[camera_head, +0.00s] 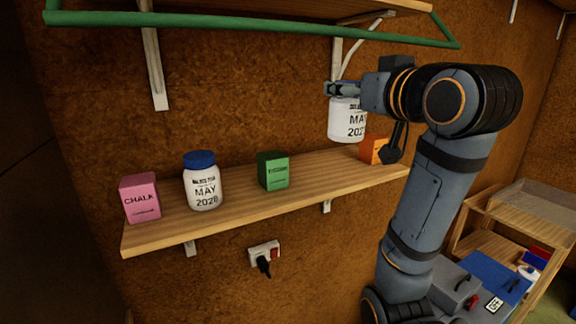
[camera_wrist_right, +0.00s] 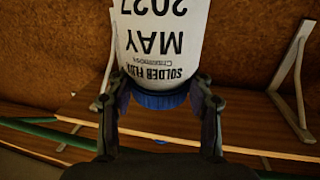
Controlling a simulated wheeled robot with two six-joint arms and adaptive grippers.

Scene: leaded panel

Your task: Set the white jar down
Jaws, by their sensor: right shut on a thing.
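A white jar (camera_head: 346,121) labelled "SOLDER FLUX, MAY 2027" hangs upright below my right gripper (camera_head: 345,90), above the right part of the wooden shelf (camera_head: 235,205). In the right wrist view my right gripper (camera_wrist_right: 158,97) is shut around the blue lid of this white jar (camera_wrist_right: 160,40), which looks upside down there. A gap between the jar's base and the shelf cannot be judged exactly. A second white jar (camera_head: 204,190) with a blue lid, marked "MAY 2028", stands on the shelf's left part. My left gripper is not in view.
A pink chalk box (camera_head: 141,200) and a green box (camera_head: 273,171) stand on the shelf. An orange box (camera_head: 373,147) is beside the held jar, partly behind my arm. Bare shelf lies between the green and orange boxes.

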